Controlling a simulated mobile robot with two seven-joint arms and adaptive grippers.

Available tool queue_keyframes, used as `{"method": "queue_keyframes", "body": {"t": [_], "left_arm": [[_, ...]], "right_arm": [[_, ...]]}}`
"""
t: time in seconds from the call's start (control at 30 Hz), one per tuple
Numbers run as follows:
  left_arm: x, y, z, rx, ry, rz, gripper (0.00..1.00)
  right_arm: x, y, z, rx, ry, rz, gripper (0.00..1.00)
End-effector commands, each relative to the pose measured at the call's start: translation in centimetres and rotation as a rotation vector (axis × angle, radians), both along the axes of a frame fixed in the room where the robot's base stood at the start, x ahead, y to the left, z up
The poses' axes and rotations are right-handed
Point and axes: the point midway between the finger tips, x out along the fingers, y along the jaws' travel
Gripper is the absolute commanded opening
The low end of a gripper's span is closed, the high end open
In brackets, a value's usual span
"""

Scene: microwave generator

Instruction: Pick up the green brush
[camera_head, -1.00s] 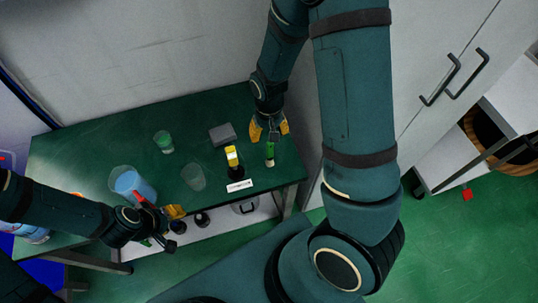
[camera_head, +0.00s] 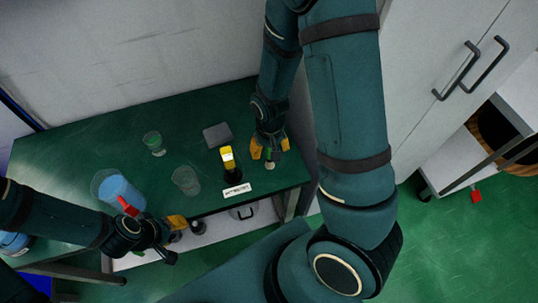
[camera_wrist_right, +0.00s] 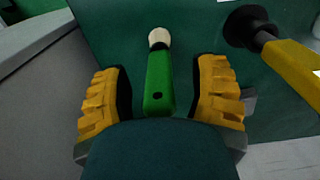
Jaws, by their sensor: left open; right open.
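The green brush (camera_wrist_right: 159,85) lies between the two yellow fingers of my right gripper (camera_wrist_right: 162,95) in the right wrist view. Its pale round tip (camera_wrist_right: 158,38) points away from the gripper. Dark gaps show on both sides of the handle, so the fingers are open and apart from it. In the head view my right gripper (camera_head: 270,150) is at the right end of the green table and mostly covers the brush (camera_head: 270,160). My left gripper (camera_head: 176,226) is open and empty at the table's front edge, at the left.
A yellow and black tool (camera_head: 228,160) stands just left of my right gripper, with a white label (camera_head: 237,190) in front. A grey block (camera_head: 218,135), clear glasses (camera_head: 186,180) and a blue-filled beaker (camera_head: 118,190) stand further left. A wall is behind the table (camera_head: 85,150).

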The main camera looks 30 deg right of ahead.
Motion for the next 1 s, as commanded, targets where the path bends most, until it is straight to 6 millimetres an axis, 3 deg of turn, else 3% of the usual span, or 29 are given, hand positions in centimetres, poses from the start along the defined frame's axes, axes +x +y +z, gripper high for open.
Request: {"method": "queue_keyframes", "body": {"t": [0.13, 0.17, 0.3, 0.33, 1.0], "left_arm": [[0.02, 0.01, 0.15, 0.000, -0.001, 0.000, 0.47], [0.02, 0.01, 0.15, 0.000, -0.001, 0.000, 0.47], [0.03, 0.01, 0.15, 0.000, -0.001, 0.000, 0.47], [0.04, 0.01, 0.15, 0.000, -0.001, 0.000, 0.47], [0.05, 0.01, 0.12, 0.000, -0.001, 0.000, 0.47]], "right_arm": [[0.02, 0.00, 0.15, 0.000, 0.000, 0.000, 0.60], [0.02, 0.00, 0.15, 0.000, 0.000, 0.000, 0.55], [0.03, -0.01, 0.15, 0.000, 0.000, 0.000, 0.06], [0.03, -0.01, 0.15, 0.000, 0.000, 0.000, 0.00], [0.02, -0.01, 0.12, 0.000, 0.000, 0.000, 0.00]]}}
